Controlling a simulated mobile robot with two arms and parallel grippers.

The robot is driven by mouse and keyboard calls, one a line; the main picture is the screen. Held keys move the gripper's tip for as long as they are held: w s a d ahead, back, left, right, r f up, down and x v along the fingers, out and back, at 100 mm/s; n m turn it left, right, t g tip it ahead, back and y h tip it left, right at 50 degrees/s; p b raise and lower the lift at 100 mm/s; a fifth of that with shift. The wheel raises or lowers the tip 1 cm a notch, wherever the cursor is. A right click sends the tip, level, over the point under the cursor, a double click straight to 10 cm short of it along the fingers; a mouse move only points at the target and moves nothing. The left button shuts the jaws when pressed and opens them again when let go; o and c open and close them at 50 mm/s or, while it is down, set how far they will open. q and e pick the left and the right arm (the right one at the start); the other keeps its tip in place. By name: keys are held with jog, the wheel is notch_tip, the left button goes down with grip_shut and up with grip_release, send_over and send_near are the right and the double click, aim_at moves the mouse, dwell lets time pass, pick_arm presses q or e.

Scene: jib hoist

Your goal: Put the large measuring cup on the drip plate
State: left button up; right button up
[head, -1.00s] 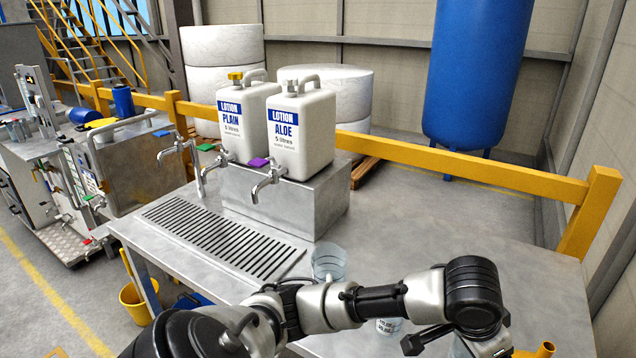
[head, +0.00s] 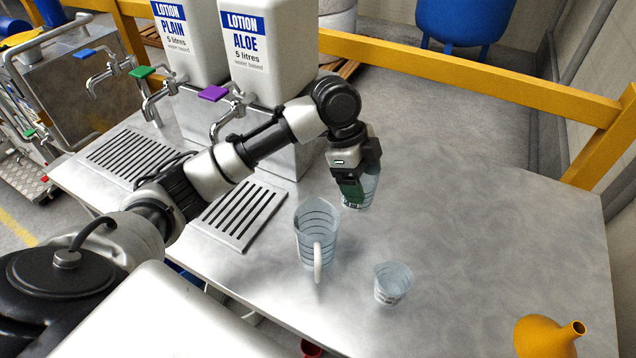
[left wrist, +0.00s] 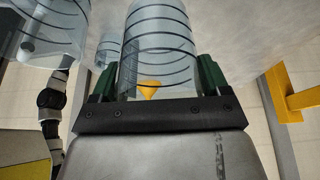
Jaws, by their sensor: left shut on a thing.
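My left gripper (head: 352,194) is shut on a clear measuring cup (head: 370,188) with dark ring marks, beside the hoist-side lotion stand. The wrist view shows the same cup (left wrist: 160,40) between the green finger pads. Whether it touches the table is unclear. A clear jug with a handle (head: 303,240) stands in front, and a smaller clear cup (head: 392,286) stands to its right. My right gripper is out of view.
The lotion containers (head: 262,45) stand on a metal block with taps (head: 226,125) over the plate. A yellow funnel (head: 540,338) is at the front right. A yellow rail (head: 470,75) runs behind the table. The table's right part (head: 500,230) is clear.

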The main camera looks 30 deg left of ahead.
pick_arm(q)
jog(key=shift+w+a+f, duration=0.15)
jog(key=shift+a+f, duration=1.75)
jog(key=shift+f, duration=0.25)
jog(key=shift+w+a+f, duration=0.15)
jog(key=shift+a+f, duration=1.75)
jog(key=shift+f, duration=0.25)
jog(key=shift+f, duration=0.15)
jog(key=o, duration=0.9)
